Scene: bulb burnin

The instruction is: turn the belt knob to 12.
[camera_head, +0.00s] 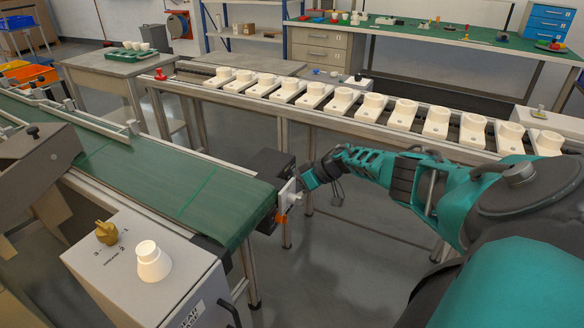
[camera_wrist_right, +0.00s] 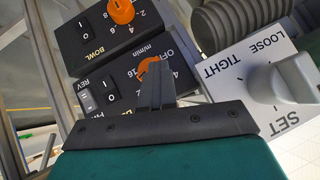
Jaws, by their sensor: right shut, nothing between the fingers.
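The orange belt knob (camera_wrist_right: 148,67) is in the right wrist view, on a black panel (camera_wrist_right: 120,80) marked m/min, with OFF, 4 and 16 legible around it. The view is upside down. My right gripper (camera_wrist_right: 156,72) is shut and empty, its fingertips at the knob and covering part of it. I cannot tell whether they touch it, and the knob's pointer is hidden. In the head view my right gripper (camera_head: 299,187) is by the end of the green conveyor (camera_head: 205,190), too small to see detail. My left gripper is not in view.
Another orange knob (camera_wrist_right: 121,11) sits on the panel marked BOWL. Rocker switches are beside the knobs. A grey lever (camera_wrist_right: 297,78) on a white TIGHT/LOOSE plate is close on the right. In the head view, a grey box with a brass knob (camera_head: 105,233) stands at front left.

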